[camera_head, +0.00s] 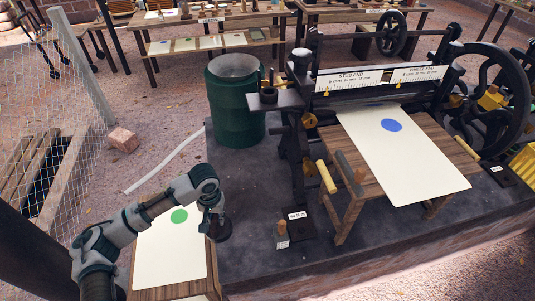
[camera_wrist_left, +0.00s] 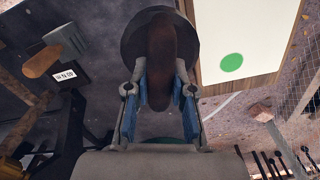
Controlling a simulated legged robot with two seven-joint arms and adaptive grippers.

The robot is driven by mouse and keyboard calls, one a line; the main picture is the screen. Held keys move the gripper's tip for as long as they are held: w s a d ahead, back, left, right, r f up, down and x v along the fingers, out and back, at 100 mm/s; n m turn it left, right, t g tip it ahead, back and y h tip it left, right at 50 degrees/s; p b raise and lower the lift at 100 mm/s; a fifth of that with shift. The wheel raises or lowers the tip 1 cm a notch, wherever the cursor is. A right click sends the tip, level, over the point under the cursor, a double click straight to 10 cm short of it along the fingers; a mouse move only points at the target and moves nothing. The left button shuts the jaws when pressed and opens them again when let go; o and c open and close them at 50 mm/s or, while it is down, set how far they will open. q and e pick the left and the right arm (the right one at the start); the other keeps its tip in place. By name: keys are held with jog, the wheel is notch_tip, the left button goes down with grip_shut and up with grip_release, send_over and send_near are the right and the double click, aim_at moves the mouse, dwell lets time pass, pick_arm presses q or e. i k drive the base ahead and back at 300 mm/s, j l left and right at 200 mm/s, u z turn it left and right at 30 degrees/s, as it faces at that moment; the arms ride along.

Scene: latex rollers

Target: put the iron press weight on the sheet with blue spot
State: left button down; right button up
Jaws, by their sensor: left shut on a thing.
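The iron press weight (camera_head: 223,230) is a dark round disc with a brown handle. My left gripper (camera_head: 212,205) is shut on the handle and holds the weight by the right edge of the small wooden table with the green-spot sheet. In the left wrist view the handle (camera_wrist_left: 160,60) is between the fingers, with the dark disc (camera_wrist_left: 130,40) beyond. The sheet with blue spot (camera_head: 425,165) lies on the wooden table of the roller press at right; its spot (camera_head: 392,125) is uncovered. My right gripper is not in view.
The green-spot sheet (camera_head: 165,255) lies on the small table at left. A wooden-handled tool (camera_head: 282,232) and a labelled dark plate (camera_head: 299,222) are on the platform. Roller handles (camera_head: 326,177) stand at the press table's left edge. A green barrel (camera_head: 236,115) stands behind.

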aim_at(398, 145)
jog(key=l+u, duration=0.2)
jog(key=u, duration=0.3)
jog(key=k+l+u, duration=0.1)
jog(key=u, duration=0.4)
jog(key=k+l+u, duration=0.1)
jog(key=u, duration=0.4)
jog(key=k+z, duration=0.1)
jog(key=z, duration=0.4)
jog(key=k+l+z, duration=0.1)
jog(key=z, duration=0.35)
jog(key=l+z, duration=0.1)
jog(key=z, duration=0.4)
jog(key=k+l+z, duration=0.1)
jog(key=z, duration=0.35)
